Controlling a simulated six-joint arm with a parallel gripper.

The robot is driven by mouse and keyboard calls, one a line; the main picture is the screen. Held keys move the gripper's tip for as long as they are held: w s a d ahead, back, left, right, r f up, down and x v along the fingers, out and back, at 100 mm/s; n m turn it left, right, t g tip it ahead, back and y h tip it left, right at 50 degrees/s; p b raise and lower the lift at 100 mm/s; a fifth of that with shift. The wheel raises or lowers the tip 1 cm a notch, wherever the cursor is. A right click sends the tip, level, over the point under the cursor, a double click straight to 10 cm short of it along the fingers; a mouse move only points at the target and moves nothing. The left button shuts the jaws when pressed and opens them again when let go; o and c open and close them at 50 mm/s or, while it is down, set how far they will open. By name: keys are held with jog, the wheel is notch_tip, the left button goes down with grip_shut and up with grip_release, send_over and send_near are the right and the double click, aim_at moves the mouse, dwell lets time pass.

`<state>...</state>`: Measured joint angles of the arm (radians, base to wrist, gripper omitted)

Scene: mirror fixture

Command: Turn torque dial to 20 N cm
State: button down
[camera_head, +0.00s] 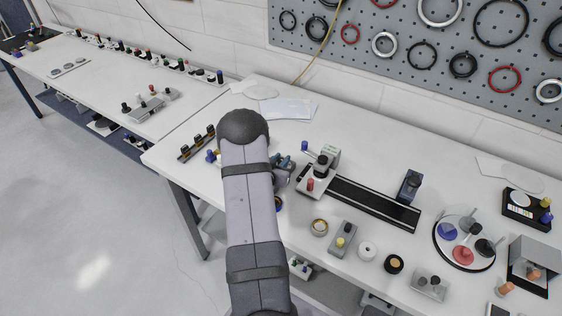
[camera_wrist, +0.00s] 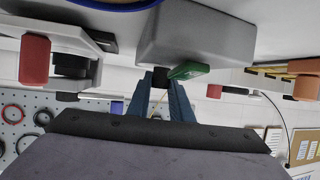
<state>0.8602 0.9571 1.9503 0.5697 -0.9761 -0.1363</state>
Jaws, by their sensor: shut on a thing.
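In the wrist view, my gripper (camera_wrist: 162,90) has its two blue fingers closed on a small black knob (camera_wrist: 160,77). The knob sits against a grey housing (camera_wrist: 198,35), with a green lever-like part (camera_wrist: 189,70) beside it. This black knob may be the torque dial; no scale or 20 N cm mark is readable. In the head view, my blue gripper (camera_head: 284,163) is at the left part of the bench, partly behind my arm, and its grip is hidden there.
A mount with a red knob (camera_head: 310,184) stands just right of my gripper on the black rail (camera_head: 375,203); the red knob also shows in the wrist view (camera_wrist: 35,60). A dark carriage (camera_head: 409,186) stands farther along. Small parts crowd the front, including a yellow-buttoned box (camera_head: 342,238).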

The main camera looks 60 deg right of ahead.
jog(key=n+t+b, duration=0.1)
jog(key=n+t+y+b, duration=0.1)
jog(key=n+t+b, duration=0.1)
jog(key=shift+s+f+t, duration=0.15)
jog(key=shift+t, duration=0.15)
jog(key=shift+d+n+t+y+b, duration=0.1)
jog(key=shift+n+t+y+b, duration=0.65)
jog(key=shift+n+t, duration=0.4)
jog(key=shift+r+n+t+y+p, duration=0.15)
jog(key=shift+n+t+y+p, duration=0.05)
jog(key=shift+n+t+y, duration=0.65)
jog(key=shift+r+n+t+y+p, duration=0.15)
jog(key=shift+n+t+y, duration=0.45)
jog(key=shift+n+y, duration=0.4)
jog(key=shift+w+n, duration=0.2)
jog(key=shift+n, duration=0.2)
jog(key=c, duration=1.6)
grip_release()
jog(key=shift+f, duration=0.1)
jog(key=shift+s, duration=0.1)
jog(key=shift+b+v, duration=0.9)
jog(key=shift+v, duration=2.75)
